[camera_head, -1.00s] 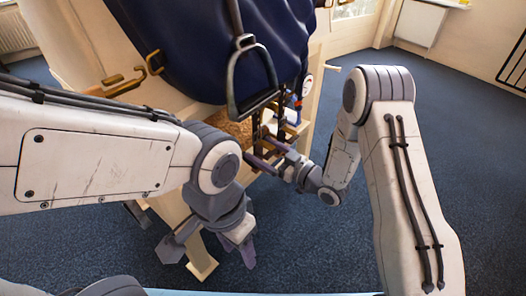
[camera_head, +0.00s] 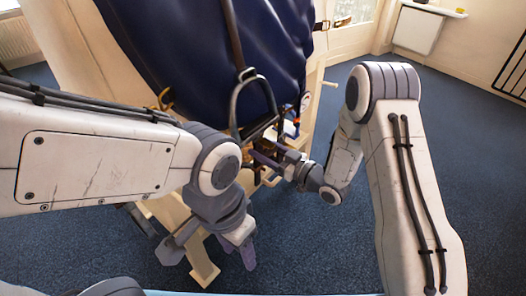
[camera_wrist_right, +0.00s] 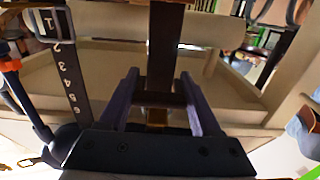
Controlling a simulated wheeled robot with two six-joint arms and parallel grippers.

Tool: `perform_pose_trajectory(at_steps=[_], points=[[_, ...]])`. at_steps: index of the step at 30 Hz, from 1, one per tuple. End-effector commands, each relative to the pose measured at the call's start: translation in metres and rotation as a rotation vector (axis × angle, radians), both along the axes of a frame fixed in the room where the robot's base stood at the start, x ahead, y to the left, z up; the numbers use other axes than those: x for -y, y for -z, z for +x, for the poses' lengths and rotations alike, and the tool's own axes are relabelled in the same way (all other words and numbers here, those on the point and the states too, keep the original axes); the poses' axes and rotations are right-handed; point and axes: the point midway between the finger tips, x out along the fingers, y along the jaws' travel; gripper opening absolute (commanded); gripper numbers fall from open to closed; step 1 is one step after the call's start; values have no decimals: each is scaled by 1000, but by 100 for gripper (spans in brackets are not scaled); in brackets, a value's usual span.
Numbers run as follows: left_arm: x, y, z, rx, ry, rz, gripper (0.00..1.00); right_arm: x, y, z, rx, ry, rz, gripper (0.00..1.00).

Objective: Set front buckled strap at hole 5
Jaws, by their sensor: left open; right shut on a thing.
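A dark strap (camera_wrist_right: 165,45) hangs down the middle of the right wrist view, and the purple fingers of my right gripper (camera_wrist_right: 160,95) are shut on it. The fingers are apart from that numbered strap. In the head view my right gripper (camera_head: 266,162) is under the saddle's side, by the stirrup (camera_head: 252,105). My left gripper (camera_head: 212,254) is open and empty, low in front of the stand. Strap holes are too small to tell.
The dark blue saddle cover (camera_head: 190,50) lies over a pale wooden stand (camera_head: 75,60). A brown strap with a buckle (camera_head: 335,23) sticks out at its far right. Small coloured items (camera_head: 297,120) are behind the stirrup.

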Motion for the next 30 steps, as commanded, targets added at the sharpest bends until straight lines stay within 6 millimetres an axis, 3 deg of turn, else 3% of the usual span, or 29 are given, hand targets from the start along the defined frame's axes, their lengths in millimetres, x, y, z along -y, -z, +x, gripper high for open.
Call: perform_pose_trajectory(at_steps=[2,11,12,14,24,30], points=[[0,-10,0,0,0,0,50,-1,-12,-2,-2,-6,1,0],[0,-8,0,0,0,0,50,-1,-10,-3,-2,-7,2,0],[0,-8,0,0,0,0,50,-1,-10,-3,-2,-7,2,73],[0,-8,0,0,0,0,50,-1,-10,-3,-3,-7,1,95],[0,-9,0,0,0,0,50,0,-10,-2,-2,-4,0,95],[0,-18,0,0,0,0,50,20,-11,-17,-6,1,1,95]])
